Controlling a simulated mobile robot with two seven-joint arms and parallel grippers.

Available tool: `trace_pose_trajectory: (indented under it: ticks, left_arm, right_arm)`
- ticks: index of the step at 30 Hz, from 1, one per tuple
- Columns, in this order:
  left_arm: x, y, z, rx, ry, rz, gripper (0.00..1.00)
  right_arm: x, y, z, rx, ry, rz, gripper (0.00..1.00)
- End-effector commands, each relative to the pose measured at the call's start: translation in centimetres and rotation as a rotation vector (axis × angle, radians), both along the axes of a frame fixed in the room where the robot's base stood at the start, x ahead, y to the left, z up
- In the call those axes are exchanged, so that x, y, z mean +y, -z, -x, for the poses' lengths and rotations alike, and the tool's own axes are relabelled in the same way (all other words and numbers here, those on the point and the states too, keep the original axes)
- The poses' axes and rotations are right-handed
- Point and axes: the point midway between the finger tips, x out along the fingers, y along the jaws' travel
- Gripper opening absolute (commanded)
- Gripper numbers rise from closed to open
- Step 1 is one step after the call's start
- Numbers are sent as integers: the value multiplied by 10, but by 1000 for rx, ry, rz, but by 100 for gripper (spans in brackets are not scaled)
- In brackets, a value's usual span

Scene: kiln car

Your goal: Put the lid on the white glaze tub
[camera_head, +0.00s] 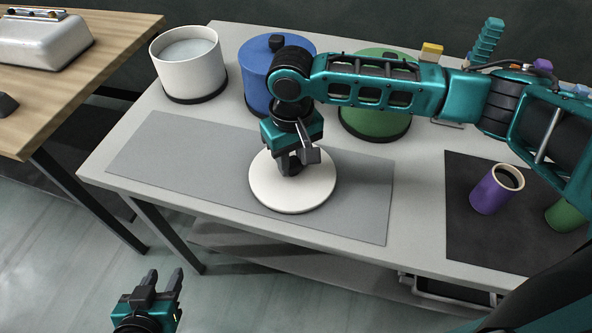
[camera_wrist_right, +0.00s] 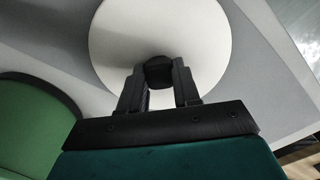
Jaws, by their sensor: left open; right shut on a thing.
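The white glaze tub (camera_head: 188,72) stands open at the back left of the table, with pale glaze inside. The round white lid (camera_head: 292,197) is over the grey mat; I cannot tell whether it touches the mat. My right gripper (camera_head: 291,168) is above the lid and shut on its dark knob. In the right wrist view, the fingers (camera_wrist_right: 159,85) close on the knob (camera_wrist_right: 158,70), with the white lid (camera_wrist_right: 190,35) beyond. My left gripper (camera_head: 163,282) is open and empty, low in front of the table.
A blue tub (camera_head: 256,88) with a lid stands right of the white tub. A green tub (camera_head: 372,122) is partly hidden behind my right arm. The grey mat's left part (camera_head: 165,150) is clear.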

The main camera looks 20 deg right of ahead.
Motion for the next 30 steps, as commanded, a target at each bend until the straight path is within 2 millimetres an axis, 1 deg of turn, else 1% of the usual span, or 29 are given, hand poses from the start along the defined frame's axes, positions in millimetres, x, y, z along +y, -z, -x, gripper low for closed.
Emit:
trace_pose_trajectory:
  ticks: [1, 4, 30]
  left_arm:
    - [0, 0, 0, 0, 0, 0, 43]
    - [0, 0, 0, 0, 0, 0, 43]
    - [1, -7, 0, 4, -1, -1, 43]
  right_arm:
    - [0, 0, 0, 0, 0, 0, 9]
    - [0, 0, 0, 0, 0, 0, 0]
    - [0, -7, 0, -1, 0, 0, 0]
